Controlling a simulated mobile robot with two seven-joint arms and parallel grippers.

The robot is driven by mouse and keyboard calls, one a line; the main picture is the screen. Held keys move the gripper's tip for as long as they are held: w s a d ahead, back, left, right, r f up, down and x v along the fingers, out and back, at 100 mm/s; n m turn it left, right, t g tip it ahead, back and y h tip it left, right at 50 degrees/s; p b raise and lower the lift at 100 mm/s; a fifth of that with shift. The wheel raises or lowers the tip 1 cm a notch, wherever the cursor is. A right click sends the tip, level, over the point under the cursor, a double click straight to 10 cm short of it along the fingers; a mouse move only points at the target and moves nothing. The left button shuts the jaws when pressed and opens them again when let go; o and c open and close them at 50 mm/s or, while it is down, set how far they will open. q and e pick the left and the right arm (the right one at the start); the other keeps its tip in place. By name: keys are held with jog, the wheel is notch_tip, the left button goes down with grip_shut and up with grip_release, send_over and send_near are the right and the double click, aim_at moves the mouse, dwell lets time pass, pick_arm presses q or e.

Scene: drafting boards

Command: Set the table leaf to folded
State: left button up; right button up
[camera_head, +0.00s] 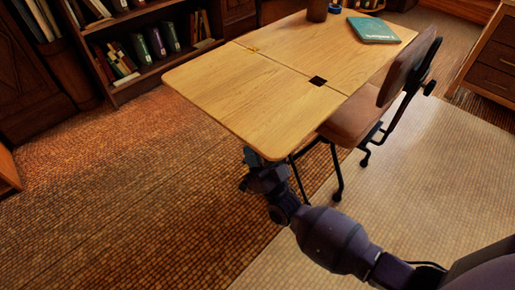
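The wooden table (330,50) has a leaf (245,100) at its near left end, joined along a seam. The leaf is raised and looks level with the tabletop. A brass hinge (252,49) and a dark hinge plate (318,81) sit on the seam. My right gripper (250,165) is below the leaf's near corner, at the end of my dark arm. Its fingers are dark and partly hidden by the leaf edge, so their opening is unclear, as is any contact with the leaf. My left gripper is not in view.
A brown chair (362,118) stands against the table's right side. A teal book (374,29) and a brown cup (317,10) rest on the far tabletop. A bookshelf (160,68) stands behind. The floor left of the leaf is clear.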

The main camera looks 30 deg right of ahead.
grip_shut()
jog(key=shift+r, duration=0.2)
dwell(0.3)
